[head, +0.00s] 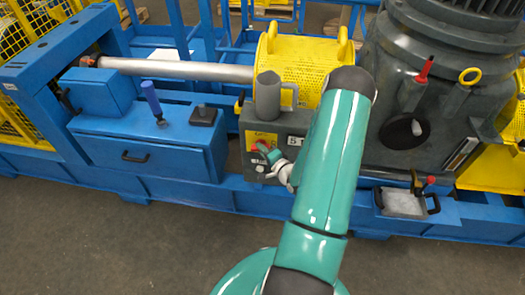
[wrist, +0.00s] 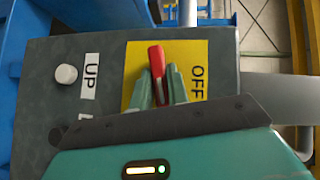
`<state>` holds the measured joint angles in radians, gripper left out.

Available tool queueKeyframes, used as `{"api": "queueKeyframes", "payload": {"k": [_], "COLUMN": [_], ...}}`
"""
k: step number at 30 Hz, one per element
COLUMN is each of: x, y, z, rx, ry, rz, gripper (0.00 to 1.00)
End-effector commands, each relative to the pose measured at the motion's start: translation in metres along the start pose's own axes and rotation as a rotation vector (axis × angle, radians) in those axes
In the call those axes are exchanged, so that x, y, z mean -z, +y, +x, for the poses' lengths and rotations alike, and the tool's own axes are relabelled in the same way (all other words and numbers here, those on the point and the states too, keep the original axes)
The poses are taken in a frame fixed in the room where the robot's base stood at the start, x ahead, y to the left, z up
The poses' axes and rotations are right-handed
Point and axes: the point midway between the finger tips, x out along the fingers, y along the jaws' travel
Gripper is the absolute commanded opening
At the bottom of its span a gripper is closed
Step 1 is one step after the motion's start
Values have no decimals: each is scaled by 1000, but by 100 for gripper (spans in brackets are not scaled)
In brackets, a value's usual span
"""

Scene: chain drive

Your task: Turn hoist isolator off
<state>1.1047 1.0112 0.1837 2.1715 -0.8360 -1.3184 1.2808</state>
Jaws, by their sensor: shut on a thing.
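The hoist isolator is a red handle (wrist: 157,72) on a yellow plate (wrist: 196,51) marked OFF, on the front of a grey box. In the wrist view the handle stands between the two green fingers of my gripper (wrist: 160,85), which are shut on it. The handle's top leans slightly left in that picture. In the head view my gripper (head: 274,160) is at the yellow plate (head: 262,138) on the grey box (head: 297,133), and my arm covers the right part of that box.
A white knob (wrist: 67,74) and an UP label (wrist: 91,69) sit beside the plate. A blue cabinet (head: 150,150) is on the left, and a large grey motor housing (head: 440,80) on the right. The floor in front is clear.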

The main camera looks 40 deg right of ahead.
Motion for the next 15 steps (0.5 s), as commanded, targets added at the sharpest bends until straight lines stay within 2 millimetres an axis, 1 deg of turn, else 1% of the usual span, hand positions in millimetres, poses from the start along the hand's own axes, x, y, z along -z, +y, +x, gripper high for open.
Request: {"api": "queueKeyframes", "payload": {"k": [15], "x": [-2], "y": [-7], "z": [1], "rx": [-341], "ry": [-2], "rz": [-345], "gripper": [0]}}
